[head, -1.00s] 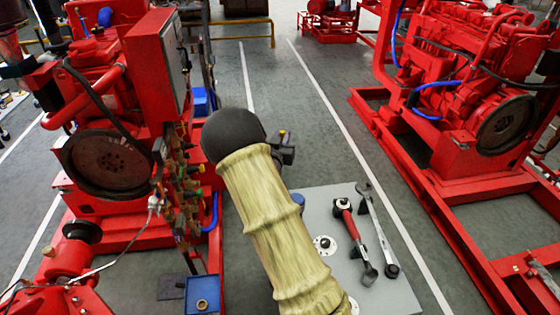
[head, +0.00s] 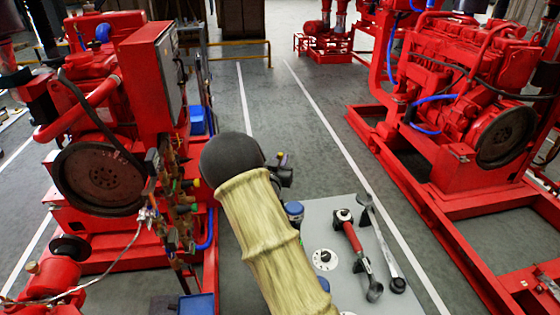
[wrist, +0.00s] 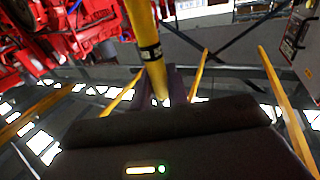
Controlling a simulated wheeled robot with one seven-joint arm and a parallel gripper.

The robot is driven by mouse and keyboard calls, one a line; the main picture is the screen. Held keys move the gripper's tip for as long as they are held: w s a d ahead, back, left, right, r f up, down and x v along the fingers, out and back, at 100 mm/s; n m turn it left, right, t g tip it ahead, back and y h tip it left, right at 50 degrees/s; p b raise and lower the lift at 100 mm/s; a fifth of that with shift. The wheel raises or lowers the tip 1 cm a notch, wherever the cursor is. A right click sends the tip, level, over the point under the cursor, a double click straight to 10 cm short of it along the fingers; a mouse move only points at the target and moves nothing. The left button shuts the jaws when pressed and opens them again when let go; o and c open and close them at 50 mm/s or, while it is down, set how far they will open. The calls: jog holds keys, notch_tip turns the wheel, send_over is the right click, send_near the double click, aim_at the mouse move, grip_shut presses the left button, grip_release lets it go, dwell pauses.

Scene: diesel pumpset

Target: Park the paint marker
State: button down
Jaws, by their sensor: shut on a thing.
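My gripper (head: 283,170) shows only in part in the head view, beyond the dark round end of my sleeved arm. In the wrist view my gripper's dark fingers (wrist: 160,88) are shut on a yellow rod with a black band, which I take for the paint marker (wrist: 147,35). The marker stands out from the fingers towards the top of that view. In the head view a small yellow spot shows at the gripper, too small to make out. I cannot tell which thing here is the marker's parking place.
A grey tabletop (head: 390,295) right of my arm bears a red-handled tool (head: 352,240), a wrench (head: 382,245), a white disc (head: 324,259) and a blue-topped item (head: 294,209). Red engines stand left (head: 100,175) and right (head: 470,90). A blue tray (head: 196,304) lies low left. Open floor lies between.

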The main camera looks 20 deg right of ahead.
notch_tip(320, 180, down, 2)
jog(key=shift+w+a+f+b, duration=0.1)
jog(key=shift+b, duration=0.55)
notch_tip(320, 180, down, 10)
jog(key=b, duration=0.9)
jog(key=shift+f+b, duration=1)
jog(key=shift+b, duration=0.25)
dwell(1.0)
jog(key=c, duration=1.3)
grip_release()
notch_tip(320, 180, up, 10)
jog(key=shift+r+p, duration=0.1)
jog(key=shift+p, duration=0.35)
